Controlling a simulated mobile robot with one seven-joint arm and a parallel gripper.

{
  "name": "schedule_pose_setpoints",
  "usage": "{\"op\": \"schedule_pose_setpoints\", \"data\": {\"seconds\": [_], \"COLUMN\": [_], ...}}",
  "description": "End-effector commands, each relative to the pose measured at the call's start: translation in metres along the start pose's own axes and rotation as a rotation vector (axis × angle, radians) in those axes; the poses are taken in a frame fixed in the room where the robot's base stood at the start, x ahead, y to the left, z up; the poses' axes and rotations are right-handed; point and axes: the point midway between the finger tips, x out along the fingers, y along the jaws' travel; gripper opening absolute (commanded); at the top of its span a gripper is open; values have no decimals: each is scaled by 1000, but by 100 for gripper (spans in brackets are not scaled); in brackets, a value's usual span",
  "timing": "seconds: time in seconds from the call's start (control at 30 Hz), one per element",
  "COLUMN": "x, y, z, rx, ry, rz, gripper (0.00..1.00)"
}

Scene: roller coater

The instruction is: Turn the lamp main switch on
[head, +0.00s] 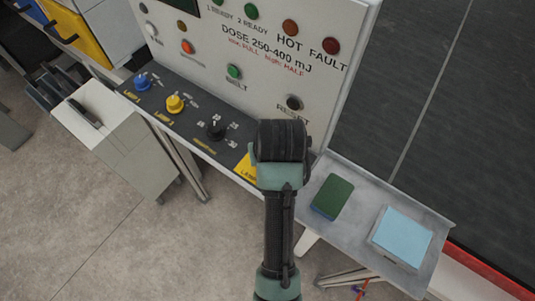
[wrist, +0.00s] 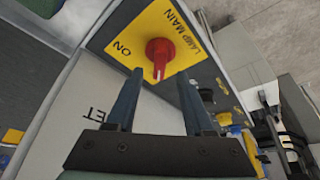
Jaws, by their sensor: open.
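The lamp main switch is a red rotary knob (wrist: 160,52) on a yellow plate (wrist: 192,28) marked LAMP MAIN and ON. In the wrist view its narrow grip points down the picture, and the printed ON lies to its left. My gripper (wrist: 160,76) is open, with one finger on each side of the lower end of the red grip. Whether a finger touches it cannot be told. In the head view my arm hides the knob; only a corner of the yellow plate (head: 246,169) shows.
The dark console strip carries a black knob (head: 215,130), a yellow knob (head: 175,104) and a blue knob (head: 142,82). The RESET button (head: 294,102) is on the upright panel close by. A side shelf holds a green block (head: 333,195) and a light blue pad (head: 402,237).

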Motion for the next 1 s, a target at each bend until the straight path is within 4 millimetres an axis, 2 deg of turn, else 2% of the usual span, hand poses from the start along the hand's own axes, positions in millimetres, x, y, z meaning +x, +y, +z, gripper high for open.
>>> {"op": "schedule_pose_setpoints", "data": {"seconds": [0.1,0.23,0.63,0.9,0.93,1.0], "x": [17,29,36,35,35,35], "y": [0,0,0,0,0,0], "z": [0,0,0,0,0,0], "rx": [0,0,0,0,0,0], "ry": [-3,-1,1,1,1,1], "rz": [0,1,1,1,1,1], "gripper": [52,52,52,4,0,0]}}
